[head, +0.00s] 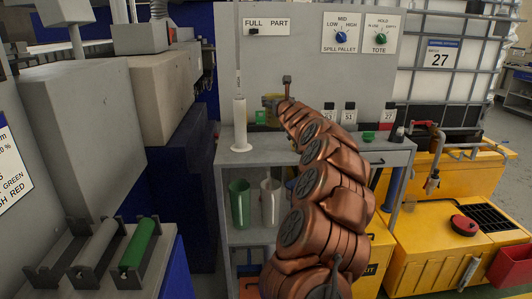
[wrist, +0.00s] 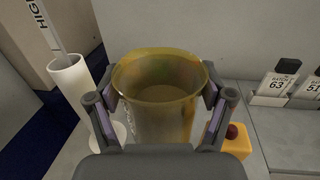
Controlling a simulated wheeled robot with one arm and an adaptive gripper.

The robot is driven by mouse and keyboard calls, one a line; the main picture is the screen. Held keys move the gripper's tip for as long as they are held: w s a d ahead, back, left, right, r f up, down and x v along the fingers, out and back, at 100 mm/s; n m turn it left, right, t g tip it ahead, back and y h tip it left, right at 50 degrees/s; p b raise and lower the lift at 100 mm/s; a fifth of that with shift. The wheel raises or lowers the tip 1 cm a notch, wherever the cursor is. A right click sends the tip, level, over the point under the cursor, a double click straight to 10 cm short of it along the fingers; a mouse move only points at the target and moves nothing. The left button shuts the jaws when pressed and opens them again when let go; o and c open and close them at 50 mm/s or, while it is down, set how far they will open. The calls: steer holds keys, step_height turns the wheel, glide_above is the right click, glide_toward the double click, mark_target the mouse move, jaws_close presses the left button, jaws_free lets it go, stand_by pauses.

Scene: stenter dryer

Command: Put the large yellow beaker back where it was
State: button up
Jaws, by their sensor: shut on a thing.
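The large yellow beaker (wrist: 160,110), a translucent cup with an open rim, fills the middle of the wrist view. My gripper (wrist: 160,96) has a finger on each side of it and is shut on it. The beaker's base is hidden by my gripper's body, so I cannot tell whether it touches the surface below. In the head view my gripper (head: 277,103) is over the grey bench top (head: 235,155), and only a small yellowish part of the beaker (head: 268,101) shows beside it.
A white cylinder (head: 240,125) with a tall thin stem stands left of the beaker, close to it. A yellow box with a red button (wrist: 236,140) is close on the right. Green (head: 239,203) and white (head: 270,203) beakers stand on the shelf below. Batch cards (wrist: 273,85) stand further right.

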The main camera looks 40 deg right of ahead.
steer(key=shift+w+f+b, duration=0.3)
steer(key=shift+w+f, duration=0.2)
steer(key=shift+f, duration=0.05)
steer(key=shift+f+b, duration=1.55)
steer(key=shift+f, duration=3.15)
steer(key=shift+f, duration=0.1)
steer(key=o, duration=1.3)
